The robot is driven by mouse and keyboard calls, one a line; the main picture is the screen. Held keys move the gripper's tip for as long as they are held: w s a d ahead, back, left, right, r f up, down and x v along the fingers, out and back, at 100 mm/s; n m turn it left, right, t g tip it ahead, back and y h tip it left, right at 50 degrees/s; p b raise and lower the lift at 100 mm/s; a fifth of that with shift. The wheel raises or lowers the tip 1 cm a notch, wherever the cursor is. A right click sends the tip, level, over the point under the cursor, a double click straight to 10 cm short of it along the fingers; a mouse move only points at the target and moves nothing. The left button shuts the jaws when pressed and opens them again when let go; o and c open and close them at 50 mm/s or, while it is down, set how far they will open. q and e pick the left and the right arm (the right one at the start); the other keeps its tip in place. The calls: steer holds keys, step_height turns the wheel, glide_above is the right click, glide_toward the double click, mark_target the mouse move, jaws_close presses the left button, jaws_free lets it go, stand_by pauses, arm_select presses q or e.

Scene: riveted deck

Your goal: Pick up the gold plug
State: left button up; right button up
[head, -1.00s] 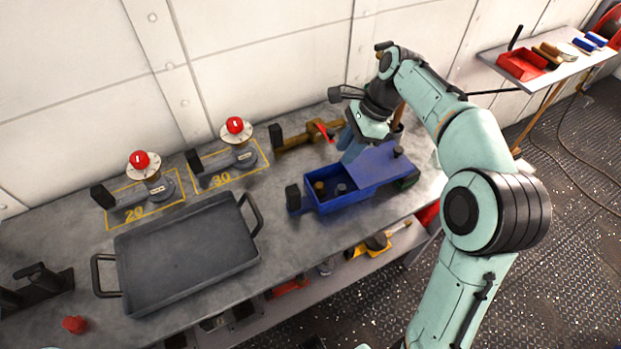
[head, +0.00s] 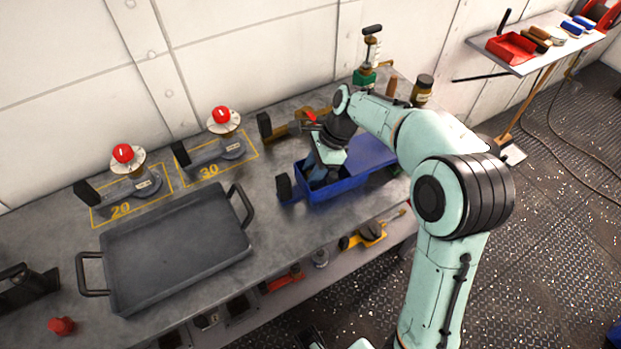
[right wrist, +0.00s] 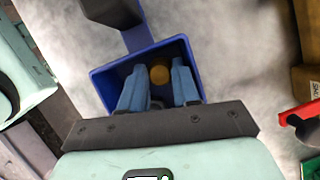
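The gold plug (right wrist: 159,74) shows in the right wrist view as a round, brownish-gold top inside the blue tray (right wrist: 108,77). My right gripper (right wrist: 158,84) is open, with its two blue fingers pointing into the tray and one to each side of the plug. I cannot tell whether they touch it. In the head view my right gripper (head: 319,172) reaches down into the open tray part of the blue carrier (head: 345,183), and the plug is hidden there. My left gripper is not in view.
A black tray (head: 175,250) lies on the grey bench, left of the carrier. Behind it stand two red-topped fixtures (head: 123,153) (head: 221,116) in yellow outlines marked 20 and 30. A brass valve-like part (head: 290,128) with a red handle lies close behind my right gripper.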

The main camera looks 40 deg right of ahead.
steer(key=shift+c, duration=0.3)
jaws_close()
steer(key=shift+r, duration=0.15)
